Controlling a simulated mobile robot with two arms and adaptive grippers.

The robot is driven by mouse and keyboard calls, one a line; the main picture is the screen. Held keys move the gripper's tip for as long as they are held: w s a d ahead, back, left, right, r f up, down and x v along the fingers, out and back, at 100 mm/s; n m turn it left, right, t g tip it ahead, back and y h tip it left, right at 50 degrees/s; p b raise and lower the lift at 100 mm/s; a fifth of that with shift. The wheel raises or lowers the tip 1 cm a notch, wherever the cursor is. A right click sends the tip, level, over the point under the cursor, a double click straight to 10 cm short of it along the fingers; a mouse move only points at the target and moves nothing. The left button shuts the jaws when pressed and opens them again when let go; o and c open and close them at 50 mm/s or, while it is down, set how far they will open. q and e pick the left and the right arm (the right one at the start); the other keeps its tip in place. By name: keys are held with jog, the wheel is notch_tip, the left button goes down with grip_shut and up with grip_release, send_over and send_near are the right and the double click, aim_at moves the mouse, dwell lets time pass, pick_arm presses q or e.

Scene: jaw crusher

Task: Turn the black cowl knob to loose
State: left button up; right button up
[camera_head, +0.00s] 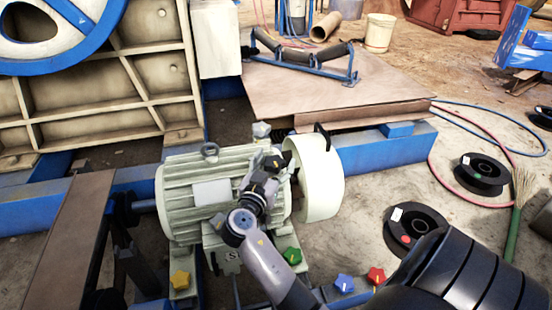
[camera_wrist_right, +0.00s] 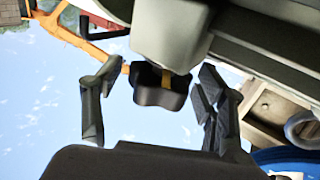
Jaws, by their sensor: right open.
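The black cowl knob (camera_wrist_right: 158,92) shows in the right wrist view, under a pale housing and with a yellow-orange mark on it. My right gripper (camera_wrist_right: 160,70) is open, with one finger on each side of the knob and a visible gap on both sides. In the head view my right gripper (camera_head: 268,165) is at the motor (camera_head: 178,205), beside its cream round cowl (camera_head: 322,180). There the gripper hides the knob, or I cannot tell it from the dark fingers. My left gripper is not in view.
Star knobs in yellow (camera_head: 180,280), green (camera_head: 292,256), blue (camera_head: 344,284) and red (camera_head: 376,275) sit low around the motor. Black reels (camera_head: 482,172) and hoses lie on the ground at right.

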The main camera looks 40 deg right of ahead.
jog(key=shift+c, duration=0.3)
jog(key=c, duration=1.1)
